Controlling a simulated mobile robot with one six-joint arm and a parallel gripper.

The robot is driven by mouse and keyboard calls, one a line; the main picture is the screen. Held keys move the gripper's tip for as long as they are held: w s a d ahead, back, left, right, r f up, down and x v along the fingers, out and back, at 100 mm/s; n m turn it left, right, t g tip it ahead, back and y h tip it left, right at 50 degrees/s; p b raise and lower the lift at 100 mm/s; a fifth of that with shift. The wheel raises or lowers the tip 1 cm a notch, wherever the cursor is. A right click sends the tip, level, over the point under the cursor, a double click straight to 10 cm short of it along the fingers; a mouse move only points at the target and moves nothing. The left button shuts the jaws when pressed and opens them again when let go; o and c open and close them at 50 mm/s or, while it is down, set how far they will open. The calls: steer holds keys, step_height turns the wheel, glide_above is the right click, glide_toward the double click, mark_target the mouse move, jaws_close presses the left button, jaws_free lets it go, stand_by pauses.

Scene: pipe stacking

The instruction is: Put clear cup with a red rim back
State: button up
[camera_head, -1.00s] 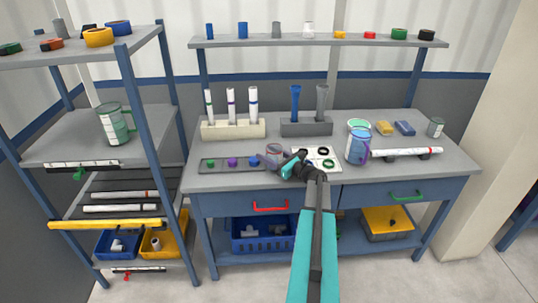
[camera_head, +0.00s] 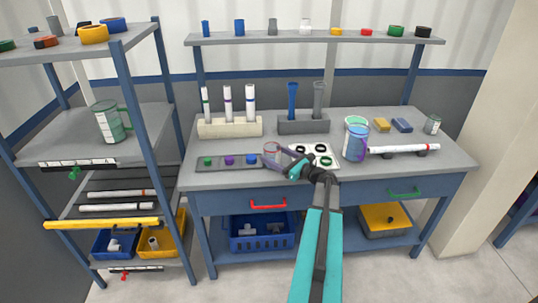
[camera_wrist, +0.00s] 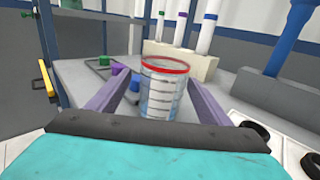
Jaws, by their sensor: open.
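The clear cup with a red rim (camera_wrist: 163,98) stands upright in the middle of the wrist view. It also shows small on the workbench in the head view (camera_head: 271,152). My gripper (camera_wrist: 158,80) is open, with one purple finger on each side of the cup. I cannot tell whether either finger touches it. In the head view my gripper (camera_head: 284,152) reaches over the bench from the front right. The cup's base is partly hidden in the wrist view.
A strip with coloured pieces (camera_head: 218,162) lies left of the cup and a white ring board (camera_head: 315,155) lies right. A tube rack (camera_head: 230,127) stands behind.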

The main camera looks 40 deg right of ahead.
mark_target(278, 157)
steer(key=s, duration=0.4)
steer(key=s+b, duration=0.1)
steer(key=s, duration=0.2)
steer(key=shift+d, duration=0.25)
stand_by(0.6)
